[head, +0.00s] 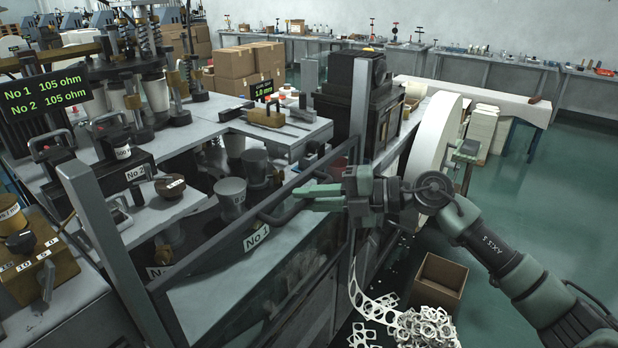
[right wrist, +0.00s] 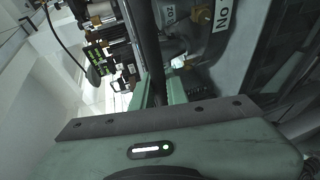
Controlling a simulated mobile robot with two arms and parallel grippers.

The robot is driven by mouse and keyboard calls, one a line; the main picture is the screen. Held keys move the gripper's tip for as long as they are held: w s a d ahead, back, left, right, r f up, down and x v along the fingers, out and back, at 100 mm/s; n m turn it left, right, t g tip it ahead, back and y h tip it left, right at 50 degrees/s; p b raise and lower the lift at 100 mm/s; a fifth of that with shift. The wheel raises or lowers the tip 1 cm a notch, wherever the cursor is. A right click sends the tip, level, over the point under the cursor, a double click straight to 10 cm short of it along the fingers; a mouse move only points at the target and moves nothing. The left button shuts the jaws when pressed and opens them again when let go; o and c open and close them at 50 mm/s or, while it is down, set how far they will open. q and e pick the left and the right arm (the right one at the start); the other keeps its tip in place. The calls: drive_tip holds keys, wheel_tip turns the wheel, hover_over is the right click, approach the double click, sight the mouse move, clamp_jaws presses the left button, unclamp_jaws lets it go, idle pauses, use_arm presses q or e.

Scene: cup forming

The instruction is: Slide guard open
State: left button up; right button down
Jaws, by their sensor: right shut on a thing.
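The guard (head: 225,228) is a dark-framed, see-through sliding panel along the front of the machine. It runs between a grey post at left and a taller post at right. A dark bar handle (head: 272,217) sticks out near its right part. My right gripper (head: 305,197) reaches in from the right and is shut on the handle, its green fingers partly hiding it. In the right wrist view the dark bar (right wrist: 150,45) runs up from between the fingers. My left gripper is in neither view.
The left grey post (head: 112,255) and right post (head: 361,110) flank the guard. A cardboard box (head: 440,283) and a heap of white paper scrap (head: 425,328) lie on the floor below my right arm. Green floor at right is free.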

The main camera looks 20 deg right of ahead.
wheel_tip(320, 180, down, 15)
drive_tip(key=b, duration=0.6)
drive_tip(key=shift+a+f, duration=0.1)
drive_tip(key=shift+f, duration=0.1)
drive_tip(key=c, duration=1.4)
unclamp_jaws()
drive_tip(key=shift+r, duration=0.1)
drive_tip(key=b, duration=0.2)
approach(287, 254)
drive_tip(key=shift+v, duration=1.35)
